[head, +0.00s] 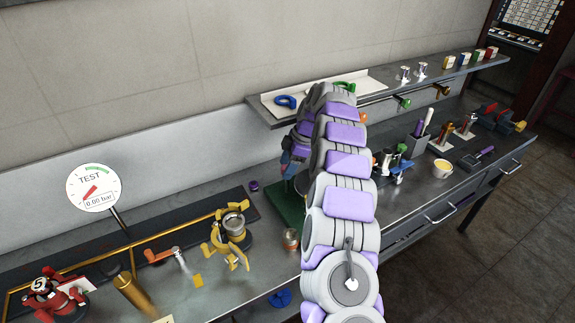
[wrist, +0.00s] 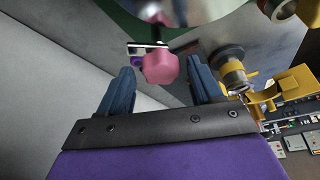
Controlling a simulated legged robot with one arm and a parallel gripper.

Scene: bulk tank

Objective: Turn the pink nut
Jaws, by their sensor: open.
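The pink nut (wrist: 160,68) shows in the wrist view, centred ahead of my gripper, with a dark stem behind it. My gripper (wrist: 160,82) has two blue fingers standing apart, one to the left of the nut and one to the right. The nut lies between or just beyond the fingertips, and I see a gap on both sides of it. In the head view my own arm covers most of the work spot, and the pink nut is hidden there. Only part of my gripper (head: 290,160) shows behind the arm, above a green base (head: 285,203).
A yellow fitting (head: 230,235) stands on the bench left of my arm; it also shows right of my fingers in the wrist view (wrist: 275,98). A small can (head: 291,239) stands close to the arm. A shelf (head: 262,117) with tools runs along the wall behind.

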